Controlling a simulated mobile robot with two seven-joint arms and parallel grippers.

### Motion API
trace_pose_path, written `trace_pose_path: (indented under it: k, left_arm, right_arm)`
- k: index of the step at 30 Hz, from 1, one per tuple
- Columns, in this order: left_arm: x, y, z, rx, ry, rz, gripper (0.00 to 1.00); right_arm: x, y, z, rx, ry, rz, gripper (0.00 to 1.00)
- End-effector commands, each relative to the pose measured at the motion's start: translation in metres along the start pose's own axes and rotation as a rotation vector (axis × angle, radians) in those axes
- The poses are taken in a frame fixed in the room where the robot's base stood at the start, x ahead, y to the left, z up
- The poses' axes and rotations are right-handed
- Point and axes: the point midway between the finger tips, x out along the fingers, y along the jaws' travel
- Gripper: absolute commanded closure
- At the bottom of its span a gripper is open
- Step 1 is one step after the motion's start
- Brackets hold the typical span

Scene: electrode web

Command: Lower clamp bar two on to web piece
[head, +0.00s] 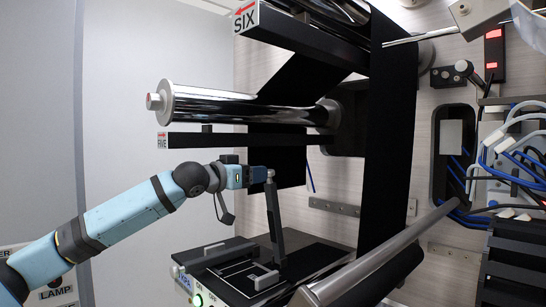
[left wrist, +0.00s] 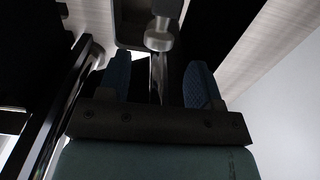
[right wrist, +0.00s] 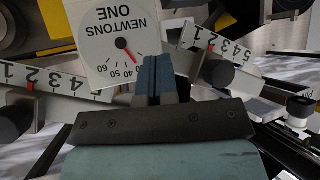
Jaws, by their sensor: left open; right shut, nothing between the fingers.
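A dark bar (head: 275,222) stands nearly upright, leaning slightly, on the black splice table (head: 190,262). It looks like a raised clamp bar, but I read no number on it. A round pale knob (head: 270,174) tops it. My left gripper (head: 258,175) is at the knob's height. In the left wrist view its two fingers are spread (left wrist: 158,82), and a knob (left wrist: 158,40) shows beyond and between their tips. Contact cannot be told. Flat dark web material lies on the table; its edges are hard to see. My right gripper (right wrist: 157,62) is shut and empty, outside the head view.
A shiny roller (head: 245,108) and bar FIVE (head: 235,140) lie above my left gripper. A hanging black web (head: 390,130) and a grey roller (head: 375,265) stand right of the table. A NEWTONS ONE dial (right wrist: 112,40) and numbered scales are beyond my right gripper.

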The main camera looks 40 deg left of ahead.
Motion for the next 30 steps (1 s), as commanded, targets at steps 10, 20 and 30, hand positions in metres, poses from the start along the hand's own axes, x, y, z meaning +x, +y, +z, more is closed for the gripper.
trace_pose_path:
  k: [10,20,30]
  left_arm:
    - [0.051,0.003,-0.004,-0.001,0.001,0.004,0.41]
    - [0.073,0.002,0.001,0.002,-0.002,0.002,0.41]
    - [0.073,0.002,0.001,0.002,-0.002,0.002,0.69]
  right_arm:
    - [-0.021,0.002,-0.022,0.003,-0.011,0.011,1.0]
    - [-0.021,0.001,-0.022,0.05,-0.022,0.026,1.0]
    - [-0.019,0.002,-0.02,0.045,-0.023,0.026,1.0]
